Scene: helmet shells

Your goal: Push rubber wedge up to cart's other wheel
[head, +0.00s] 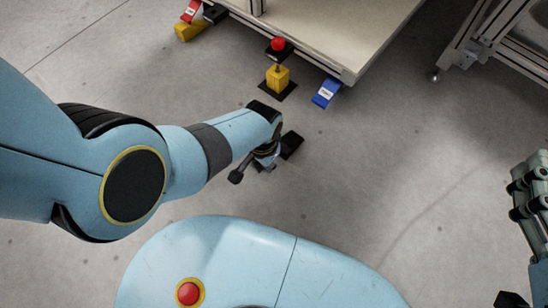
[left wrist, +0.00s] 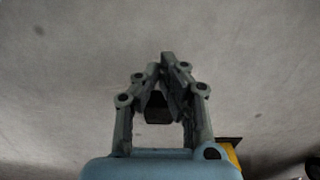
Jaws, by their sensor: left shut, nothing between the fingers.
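A small black block (head: 291,143), which looks like the rubber wedge, lies on the floor just right of my left gripper (head: 266,160). I cannot tell if they touch. In the left wrist view the fingertips (left wrist: 166,62) come together with nothing held, and a dark block (left wrist: 157,109) shows between the finger links. The cart (head: 330,30) stands at the top, with a blue pedal (head: 326,92) at its near corner and a red pedal (head: 190,12) at its left corner. The wheels are mostly hidden. My right gripper (head: 530,190) is partly in view at the right edge.
A yellow piece (head: 188,31) lies by the red pedal. A metal frame (head: 490,45) stands at the top right. The floor between the black block and the blue pedal looks clear.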

